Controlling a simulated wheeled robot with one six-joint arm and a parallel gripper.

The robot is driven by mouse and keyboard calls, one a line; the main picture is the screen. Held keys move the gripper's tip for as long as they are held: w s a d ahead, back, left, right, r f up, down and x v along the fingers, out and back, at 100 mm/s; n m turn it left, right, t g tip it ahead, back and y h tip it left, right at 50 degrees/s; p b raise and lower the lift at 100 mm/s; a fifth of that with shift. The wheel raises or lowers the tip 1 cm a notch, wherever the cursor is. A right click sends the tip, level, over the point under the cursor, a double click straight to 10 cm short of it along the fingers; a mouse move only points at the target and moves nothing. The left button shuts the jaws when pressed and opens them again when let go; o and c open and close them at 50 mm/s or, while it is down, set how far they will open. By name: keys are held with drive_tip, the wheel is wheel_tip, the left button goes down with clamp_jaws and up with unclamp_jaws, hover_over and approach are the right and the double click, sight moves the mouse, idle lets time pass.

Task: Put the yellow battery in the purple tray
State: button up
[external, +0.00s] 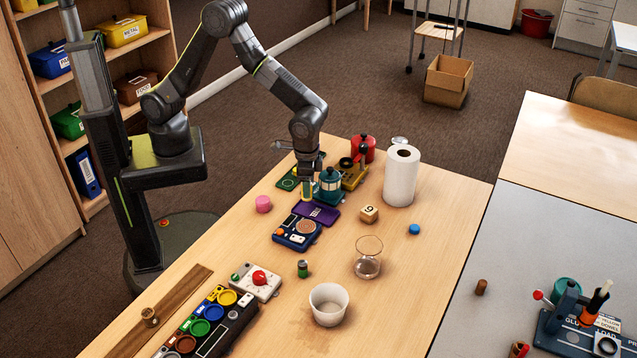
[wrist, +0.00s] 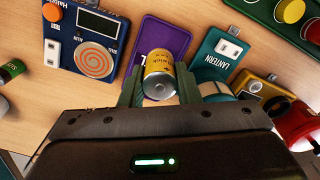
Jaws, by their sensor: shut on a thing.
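The yellow battery (wrist: 158,72) is between the two green fingers of my gripper (wrist: 160,88), which is shut on it. In the external view the battery (external: 307,190) shows small below my wrist, beside the teal lantern (external: 329,185). The purple tray (external: 317,213) lies flat on the table just in front of my gripper. In the wrist view the purple tray (wrist: 167,35) lies beyond and partly behind the battery, which hides some of it. I cannot tell how high the battery is above the tray or table.
A green battery (external: 302,268), glass beaker (external: 368,257) and white bowl (external: 328,305) stand nearer the camera.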

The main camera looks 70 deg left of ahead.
drive_tip(key=shift+f, duration=2.1)
drive_tip(key=shift+f, duration=0.1)
drive_tip(key=o, duration=1)
drive_tip(key=shift+o, duration=0.2)
wheel_tip(320, 180, up, 12)
drive_tip(key=shift+r, duration=0.15)
